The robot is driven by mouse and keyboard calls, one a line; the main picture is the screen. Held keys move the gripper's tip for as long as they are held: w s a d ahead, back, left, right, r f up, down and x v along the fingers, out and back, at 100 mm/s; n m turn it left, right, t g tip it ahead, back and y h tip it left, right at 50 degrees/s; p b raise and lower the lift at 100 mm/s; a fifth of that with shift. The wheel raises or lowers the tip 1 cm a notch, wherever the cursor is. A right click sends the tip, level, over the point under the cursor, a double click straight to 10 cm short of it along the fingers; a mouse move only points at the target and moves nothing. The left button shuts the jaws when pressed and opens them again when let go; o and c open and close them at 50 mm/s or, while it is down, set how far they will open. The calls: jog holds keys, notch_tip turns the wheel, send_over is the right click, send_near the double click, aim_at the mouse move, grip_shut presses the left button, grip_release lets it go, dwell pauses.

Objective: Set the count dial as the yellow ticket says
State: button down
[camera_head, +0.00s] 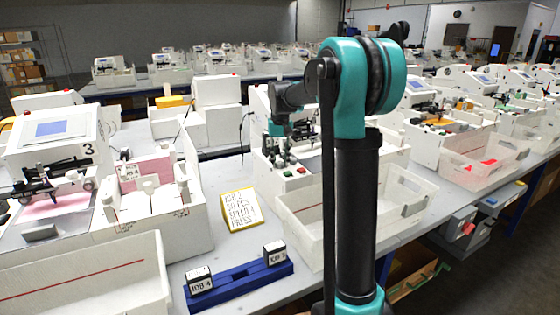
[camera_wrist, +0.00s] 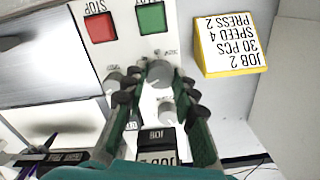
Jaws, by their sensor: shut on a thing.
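The yellow ticket stands on the table in the head view (camera_head: 242,209) and shows upside down in the wrist view (camera_wrist: 229,45). It reads "JOB 2, 30 PCS, SPEED 4, PRESS 2". My gripper (camera_wrist: 158,80) points down at the white machine's panel, also in the head view (camera_head: 281,130). Its fingers are closed around the large grey dial (camera_wrist: 158,71), which appears to be the count dial. Its scale is too small to read. Two smaller grey knobs lie close by, one at left (camera_wrist: 113,77) and one nearer (camera_wrist: 167,111).
A red STOP button (camera_wrist: 100,27) and green button (camera_wrist: 151,18) sit beyond the dials. A dark JOB block (camera_wrist: 156,138) is between my fingers' bases. A blue rack (camera_head: 237,286) holds two labelled blocks. A white bin (camera_head: 305,225) stands before the machine.

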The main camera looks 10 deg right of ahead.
aim_at(280, 162)
jog(key=c, duration=1.2)
grip_release()
notch_tip(280, 162, up, 12)
